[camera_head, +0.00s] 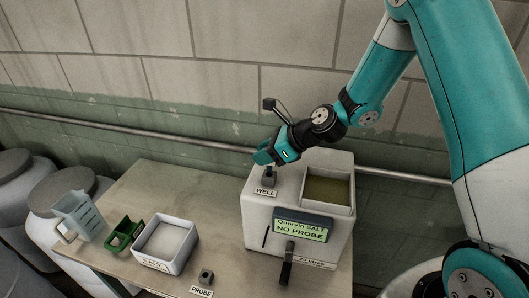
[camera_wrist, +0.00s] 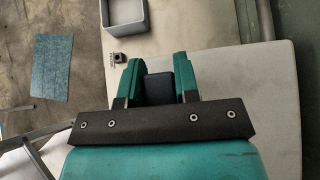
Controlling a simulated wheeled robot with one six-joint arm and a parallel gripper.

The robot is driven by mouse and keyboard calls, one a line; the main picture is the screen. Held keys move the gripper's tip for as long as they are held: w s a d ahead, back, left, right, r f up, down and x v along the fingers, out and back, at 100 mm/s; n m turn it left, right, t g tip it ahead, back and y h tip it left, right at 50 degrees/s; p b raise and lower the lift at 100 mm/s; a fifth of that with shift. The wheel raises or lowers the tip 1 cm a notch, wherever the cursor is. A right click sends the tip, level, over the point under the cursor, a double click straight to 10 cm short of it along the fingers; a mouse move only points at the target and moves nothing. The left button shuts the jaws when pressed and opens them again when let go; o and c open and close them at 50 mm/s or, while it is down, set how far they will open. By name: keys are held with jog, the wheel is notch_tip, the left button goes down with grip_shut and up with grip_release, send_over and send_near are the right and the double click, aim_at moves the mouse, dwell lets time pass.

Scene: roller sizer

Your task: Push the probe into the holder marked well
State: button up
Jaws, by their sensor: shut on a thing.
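My gripper (camera_head: 267,158) is just above the dark holder (camera_head: 268,179) behind the label WELL, on top of the white machine. In the wrist view my gripper (camera_wrist: 161,66) has its two green fingers on either side of a dark block, the probe's top (camera_wrist: 159,84). The fingers are shut on it. The probe's lower part is hidden, so I cannot tell how deep it sits in the well holder. The machine's display (camera_head: 302,229) reads "Quorvin SALT" and "NO PROBE".
The holder marked PROBE (camera_head: 206,275) stands empty at the table's front. A white salt tray (camera_head: 164,246), a green scoop (camera_head: 123,234) and a clear jug (camera_head: 77,214) are at the left. The machine has an open basin (camera_head: 328,188) and a dark lever (camera_head: 287,263).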

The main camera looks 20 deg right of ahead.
aim_at(264, 173)
jog(key=shift+f+b, duration=0.75)
jog(key=shift+f, duration=1.2)
dwell(0.3)
jog(key=o, duration=1)
jog(key=shift+c, duration=0.2)
jog(key=shift+d+r, duration=0.1)
jog(key=b+v, duration=0.4)
jog(key=v, duration=1.3)
jog(key=shift+r, duration=0.1)
